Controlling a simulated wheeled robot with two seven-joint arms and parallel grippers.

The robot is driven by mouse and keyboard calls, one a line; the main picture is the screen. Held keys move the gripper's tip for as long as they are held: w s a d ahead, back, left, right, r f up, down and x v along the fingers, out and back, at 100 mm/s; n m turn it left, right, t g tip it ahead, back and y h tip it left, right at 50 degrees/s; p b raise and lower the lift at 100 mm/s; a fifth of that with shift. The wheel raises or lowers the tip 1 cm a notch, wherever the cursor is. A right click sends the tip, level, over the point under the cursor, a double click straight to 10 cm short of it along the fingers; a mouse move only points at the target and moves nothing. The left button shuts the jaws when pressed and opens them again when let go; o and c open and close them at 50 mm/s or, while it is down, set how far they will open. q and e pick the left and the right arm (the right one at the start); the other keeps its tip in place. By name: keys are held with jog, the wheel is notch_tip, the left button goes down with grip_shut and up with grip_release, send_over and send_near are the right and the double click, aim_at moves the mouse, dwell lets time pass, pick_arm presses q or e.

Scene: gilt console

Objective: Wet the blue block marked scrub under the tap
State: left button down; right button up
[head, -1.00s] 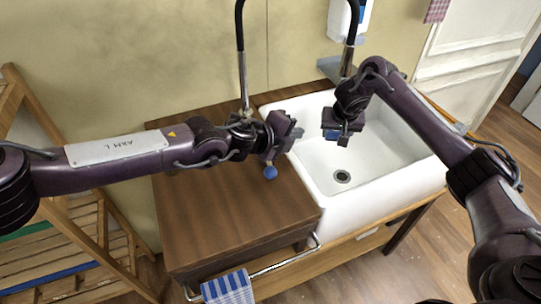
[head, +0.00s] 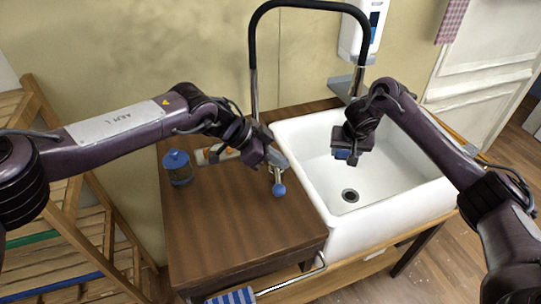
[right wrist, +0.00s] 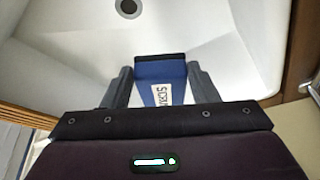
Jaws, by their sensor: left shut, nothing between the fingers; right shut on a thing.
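The blue block (head: 343,154) is held by my right gripper (head: 350,146) over the white sink basin (head: 395,218). In the right wrist view the block (right wrist: 160,72) sits between both fingers (right wrist: 160,88), its white label partly readable. The tap is a black arched hose (head: 310,5) on a metal post (head: 254,92); its outlet end comes down behind my right gripper. No water stream shows. My left gripper (head: 277,160) is shut and empty beside a short metal lever with a blue ball (head: 279,190). I cannot tell whether they touch.
A blue-lidded jar (head: 178,167) stands on the wooden counter (head: 235,235) at left. A soap dispenser (head: 362,32) hangs on the wall. A blue striped cloth (head: 232,297) hangs at the front rail. The basin's drain (head: 350,196) and the counter's front are clear.

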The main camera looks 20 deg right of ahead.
aim_at(279, 179)
pick_arm(q)
jog(key=f, duration=0.2)
jog(key=d+f, duration=0.1)
jog(key=f, duration=0.2)
jog(key=shift+d, duration=0.15)
jog(key=shift+a+f, duration=0.1)
jog(key=shift+a, duration=0.45)
jog(key=shift+d, duration=0.1)
jog(key=shift+w+a, duration=0.2)
jog(key=shift+a, duration=0.6)
jog(key=shift+d, duration=0.1)
